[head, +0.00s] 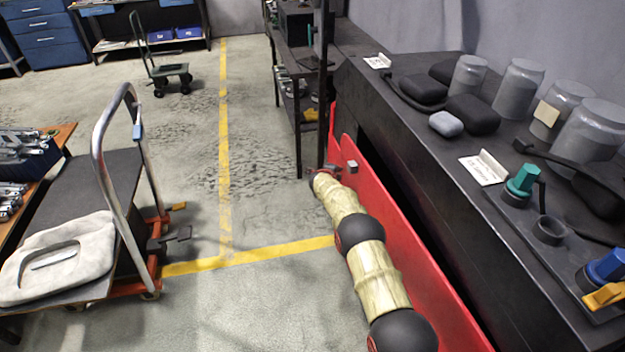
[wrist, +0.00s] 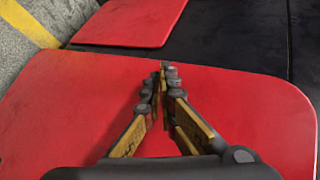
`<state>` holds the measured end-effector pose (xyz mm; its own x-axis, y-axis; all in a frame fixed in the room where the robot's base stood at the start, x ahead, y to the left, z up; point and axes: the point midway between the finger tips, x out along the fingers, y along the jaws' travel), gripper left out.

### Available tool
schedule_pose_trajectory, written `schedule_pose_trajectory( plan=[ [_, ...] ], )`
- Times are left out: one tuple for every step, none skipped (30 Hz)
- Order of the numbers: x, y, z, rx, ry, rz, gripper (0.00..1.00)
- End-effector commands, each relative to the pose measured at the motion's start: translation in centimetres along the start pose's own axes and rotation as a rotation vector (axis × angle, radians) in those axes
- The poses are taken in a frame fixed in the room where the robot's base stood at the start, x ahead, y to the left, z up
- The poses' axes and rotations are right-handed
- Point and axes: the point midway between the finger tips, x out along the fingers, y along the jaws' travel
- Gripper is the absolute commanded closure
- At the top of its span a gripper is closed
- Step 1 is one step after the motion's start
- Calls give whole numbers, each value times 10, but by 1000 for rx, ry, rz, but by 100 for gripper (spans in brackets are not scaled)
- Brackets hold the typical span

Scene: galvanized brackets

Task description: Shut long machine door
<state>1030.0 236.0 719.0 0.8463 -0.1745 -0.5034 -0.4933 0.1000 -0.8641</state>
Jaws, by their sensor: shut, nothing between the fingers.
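The long black machine (head: 440,195) runs along the right of the head view. Its red door panel (head: 415,245) stands along the machine's side, with a dark gap between its upper edge and the body. A small grey block (head: 352,166) shows near the panel's far end. In the wrist view a wide red panel (wrist: 70,110) fills the middle. My gripper (wrist: 163,68) is shut and empty, in front of this panel; I cannot tell if it touches. In the head view my arm lies along the door's outer side, and the fingers cannot be made out.
A second red panel (wrist: 135,20) lies beyond in the wrist view. Jars and dark parts stand on the machine top. A dark shelf rack (head: 298,90) stands beyond. A cart (head: 85,185) with a pale cushion-like item is at left. Floor between is clear.

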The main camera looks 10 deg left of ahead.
Motion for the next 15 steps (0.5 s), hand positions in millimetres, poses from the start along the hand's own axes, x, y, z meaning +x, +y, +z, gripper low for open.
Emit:
schedule_pose_trajectory(
  plan=[
    [10,-4,-14,5,5,-1,100],
    [15,-6,-20,6,5,1,100],
    [20,-9,-28,5,6,2,100],
    [24,-12,-34,6,7,1,100],
    [27,-14,-38,6,6,0,100],
    [31,-17,-44,6,4,0,100],
    [33,-18,-49,4,4,0,100],
    [36,-19,-53,4,5,0,100],
    [38,-21,-57,5,5,0,100],
    [40,-22,-60,4,5,-1,100],
    [41,-23,-62,3,5,-1,100],
    [43,-25,-66,4,5,-3,100],
    [44,-26,-68,4,5,-3,100],
    [45,-28,-70,4,6,-4,100],
    [46,-29,-73,4,7,-5,100]
  ],
)
